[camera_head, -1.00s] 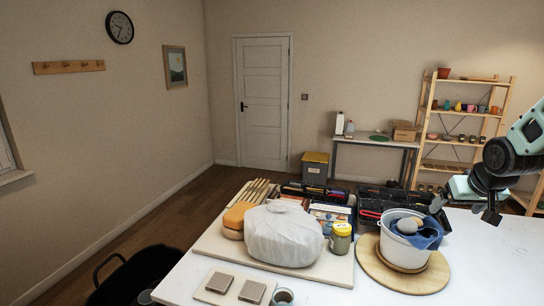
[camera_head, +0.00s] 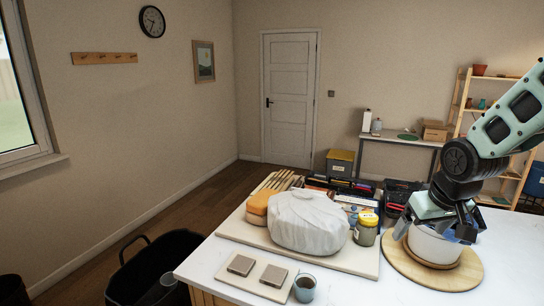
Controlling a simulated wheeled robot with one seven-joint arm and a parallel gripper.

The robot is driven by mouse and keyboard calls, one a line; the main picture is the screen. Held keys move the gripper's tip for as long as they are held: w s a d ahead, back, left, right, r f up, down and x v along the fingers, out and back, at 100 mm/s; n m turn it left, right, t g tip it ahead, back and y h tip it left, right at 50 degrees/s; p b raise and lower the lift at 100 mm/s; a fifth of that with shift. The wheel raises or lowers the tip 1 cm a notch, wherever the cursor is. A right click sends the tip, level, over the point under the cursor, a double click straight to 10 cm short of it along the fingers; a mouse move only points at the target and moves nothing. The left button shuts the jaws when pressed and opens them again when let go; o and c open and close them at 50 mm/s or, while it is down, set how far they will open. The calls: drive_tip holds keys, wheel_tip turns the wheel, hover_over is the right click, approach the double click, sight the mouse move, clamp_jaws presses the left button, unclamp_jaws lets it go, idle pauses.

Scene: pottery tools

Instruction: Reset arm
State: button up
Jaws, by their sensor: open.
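My gripper (camera_head: 440,222) is over the white bucket (camera_head: 433,246) at the right of the table, with its fingers pointing down around the bucket's upper part. It is open, and I cannot tell whether it touches the bucket. The bucket stands on a round wooden board (camera_head: 399,264). My gripper hides most of the bucket's top and the blue cloth in it, of which only a little may show.
A white wrapped bundle (camera_head: 308,222), a yellow-lidded jar (camera_head: 366,229) and an orange sponge (camera_head: 257,207) sit on a pale board (camera_head: 232,228). A grey cup (camera_head: 304,288) stands near the front edge. The white tabletop (camera_head: 350,290) is clear at front right.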

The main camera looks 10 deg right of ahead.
drive_tip(key=s+a+f+n+g+y+b, duration=0.1)
drive_tip(key=s+a+f+n+b, duration=0.2)
drive_tip(key=a, duration=0.6)
drive_tip(key=s+a+f+n+g+b, duration=0.1)
drive_tip(key=s+a+f+b, duration=0.2)
drive_tip(key=s+a+f, duration=0.45)
drive_tip(key=s+a+f+n+g+b, duration=0.1)
drive_tip(key=s+a+n+b, duration=0.3)
drive_tip(key=s+a, duration=0.5)
drive_tip(key=shift+s+a+f+g+b, duration=0.25)
drive_tip(key=shift+s+g+b, duration=0.45)
drive_tip(key=shift+s, duration=0.35)
